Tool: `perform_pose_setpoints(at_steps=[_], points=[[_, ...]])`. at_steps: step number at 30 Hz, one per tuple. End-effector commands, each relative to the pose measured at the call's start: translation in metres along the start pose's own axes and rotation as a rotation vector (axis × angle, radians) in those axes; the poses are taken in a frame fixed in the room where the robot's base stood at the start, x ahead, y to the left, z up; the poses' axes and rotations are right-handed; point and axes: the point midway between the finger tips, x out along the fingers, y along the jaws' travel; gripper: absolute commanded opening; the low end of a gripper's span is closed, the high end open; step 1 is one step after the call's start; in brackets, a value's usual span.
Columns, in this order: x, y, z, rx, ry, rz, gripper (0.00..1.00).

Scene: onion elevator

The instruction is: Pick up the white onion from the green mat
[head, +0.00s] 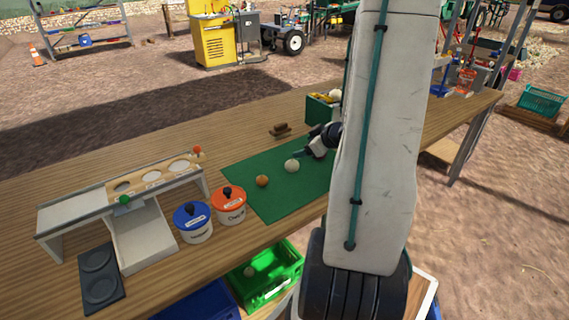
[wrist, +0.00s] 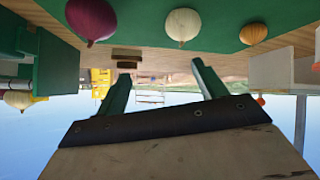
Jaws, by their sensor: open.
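The white onion (head: 292,165) rests on the green mat (head: 245,200), with a brown onion (head: 262,181) to its left. In the wrist view, which is upside down, the pale onion (wrist: 183,25) lies between a dark red onion (wrist: 90,18) and the brown onion (wrist: 253,33). My gripper (head: 305,153) is low over the mat, close to the white onion on its far right side. In the wrist view my gripper (wrist: 160,70) has its fingers apart with nothing between them. My arm hides the mat's right part in the head view.
A green box (head: 320,112) with another white onion (head: 335,94) stands behind the mat. Small brown blocks (head: 281,130) lie beyond it. Red-lidded (head: 229,205) and blue-lidded (head: 193,222) pots and a ramp with round holes (head: 125,200) stand left. A green crate (head: 268,281) sits below the table edge.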

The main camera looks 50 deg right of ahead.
Motion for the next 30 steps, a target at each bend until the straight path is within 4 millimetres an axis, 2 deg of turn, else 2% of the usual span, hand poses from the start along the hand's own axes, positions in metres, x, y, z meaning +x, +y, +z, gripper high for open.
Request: perform_pose_setpoints(at_steps=[1,3,8,11,17,25,30], points=[[-0.001,-0.002,0.021,0.036,0.040,-0.046,0.70],[-0.004,-0.009,0.036,0.067,0.101,-0.106,0.70],[-0.010,-0.019,0.053,0.114,0.185,-0.186,0.70],[-0.006,-0.023,0.053,0.121,0.203,-0.204,0.70],[0.016,-0.028,0.047,0.120,0.204,-0.204,0.70],[0.052,-0.035,0.035,0.119,0.203,-0.203,0.70],[0.062,-0.036,0.033,0.120,0.203,-0.201,0.70]])
